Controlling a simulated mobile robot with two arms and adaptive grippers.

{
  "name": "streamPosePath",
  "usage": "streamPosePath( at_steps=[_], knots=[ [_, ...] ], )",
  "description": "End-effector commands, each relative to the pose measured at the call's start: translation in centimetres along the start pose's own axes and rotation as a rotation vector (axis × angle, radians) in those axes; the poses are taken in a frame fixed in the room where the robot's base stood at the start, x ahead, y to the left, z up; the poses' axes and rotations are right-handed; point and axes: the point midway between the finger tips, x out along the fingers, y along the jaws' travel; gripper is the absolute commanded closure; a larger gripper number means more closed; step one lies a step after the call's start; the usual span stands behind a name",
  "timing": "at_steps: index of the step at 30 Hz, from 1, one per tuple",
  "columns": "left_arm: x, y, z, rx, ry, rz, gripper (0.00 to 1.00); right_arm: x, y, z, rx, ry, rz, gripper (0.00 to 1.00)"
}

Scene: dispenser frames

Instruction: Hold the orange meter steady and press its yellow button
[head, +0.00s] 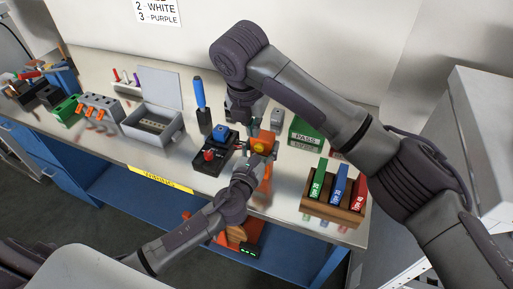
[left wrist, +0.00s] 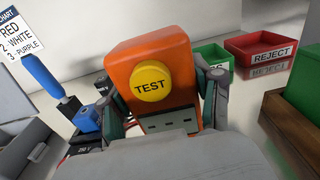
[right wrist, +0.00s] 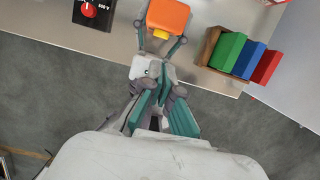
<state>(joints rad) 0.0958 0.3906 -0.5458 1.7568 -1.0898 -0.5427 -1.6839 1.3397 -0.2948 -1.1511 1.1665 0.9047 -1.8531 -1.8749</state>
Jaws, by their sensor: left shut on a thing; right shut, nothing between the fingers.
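The orange meter (head: 268,137) is held above the front part of the bench. In the left wrist view the meter (left wrist: 150,60) fills the middle, with its yellow TEST button (left wrist: 151,82) facing that camera. My left gripper (left wrist: 163,108) is shut on the meter, with a finger on each side. My right gripper (right wrist: 162,78) is shut and empty. In the right wrist view its tips lie below the meter (right wrist: 168,17) and the yellow button (right wrist: 161,34), overlapping my left gripper in the picture. I cannot tell whether the right fingers touch anything. They do not cover the button.
A black box with a red knob (head: 208,155) and a blue-handled tool (head: 200,92) stand to the left. A wooden rack (head: 333,208) with green, blue and red blocks is on the right. An open grey case (head: 152,127) and a green PASS bin (head: 305,131) stand further back.

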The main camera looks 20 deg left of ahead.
Motion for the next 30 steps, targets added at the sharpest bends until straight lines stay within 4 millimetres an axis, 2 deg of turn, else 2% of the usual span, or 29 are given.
streamPosePath(
  at_steps=[8, 11, 21, 25, 30],
  knots=[
    [0.0, 0.0, 0.1, 0.001, -0.001, 0.0, 0.92, 0.5, 0.0, 0.0, 0.003, 0.001, 0.003, 1.0],
    [0.0, 0.0, 0.1, 0.001, -0.002, 0.0, 0.92, 1.6, 0.0, 0.0, 0.004, 0.002, 0.003, 1.0],
    [0.0, 0.0, 0.1, 0.001, -0.002, 0.0, 0.92, 7.7, 0.0, 0.0, 0.005, 0.002, 0.002, 1.0],
    [0.0, 0.0, 0.1, 0.001, -0.002, 0.0, 0.92, 9.2, 0.1, 0.0, 0.004, 0.001, 0.003, 1.0],
    [0.0, 0.0, 0.1, 0.001, -0.002, 0.0, 0.92, 10.0, 0.1, 0.0, 0.004, 0.001, 0.004, 1.0]
  ],
)
